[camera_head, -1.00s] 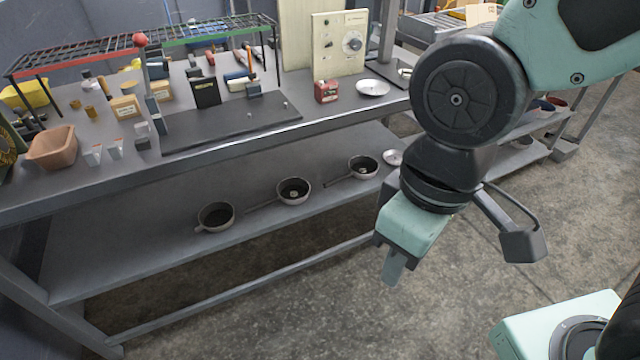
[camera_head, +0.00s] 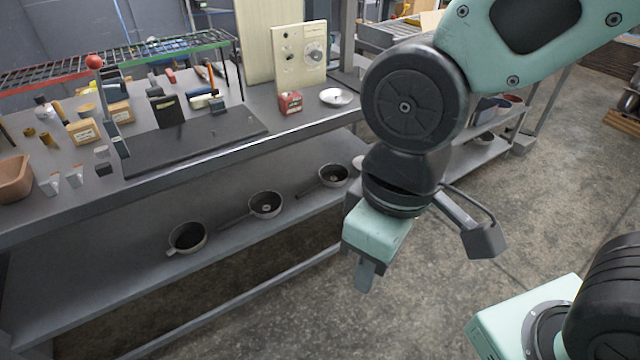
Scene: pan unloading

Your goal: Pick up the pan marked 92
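Three dark pans with pale rims stand in a row on the lower shelf of the workbench: a left pan (camera_head: 187,238), a middle pan (camera_head: 265,205) and a right pan (camera_head: 333,176). The middle and right pans have handles pointing left; the left pan's short visible handle points toward the front left. Small pale spots show inside the pans, but no number can be read, so I cannot tell which is marked 92. My gripper (camera_head: 366,274) points down over the floor, in front of the bench and apart from the pans. Its finger gap cannot be made out.
The bench top (camera_head: 225,160) overhangs the lower shelf (camera_head: 110,270). It carries a dark mat, a red box (camera_head: 290,102), a metal plate (camera_head: 336,96) and small tools. A pale round item (camera_head: 358,162) beside the right pan is partly hidden by my arm. The floor in front is clear.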

